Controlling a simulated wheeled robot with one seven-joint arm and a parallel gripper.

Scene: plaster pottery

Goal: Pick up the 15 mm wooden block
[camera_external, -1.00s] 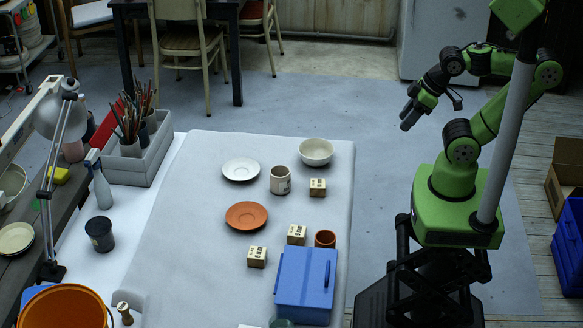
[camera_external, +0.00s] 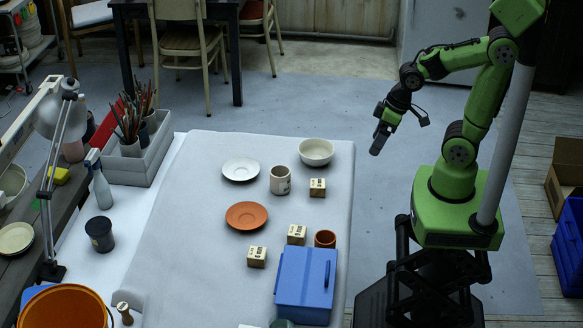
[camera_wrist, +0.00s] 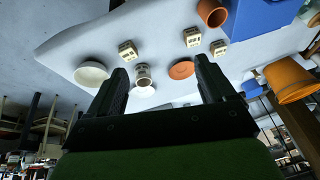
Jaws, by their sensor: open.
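Three small pale wooden blocks with dark printed marks stand on the grey-white table (camera_external: 190,270). The marks are too small to read, so I cannot tell which is 15 mm. In the wrist view the blocks show as one (camera_wrist: 127,50), another (camera_wrist: 192,37) and a third (camera_wrist: 218,48). My gripper (camera_external: 377,146) hangs right of the table, apart from everything. Its two fingers (camera_wrist: 160,72) are spread and empty.
The left part of the tabletop is clear.

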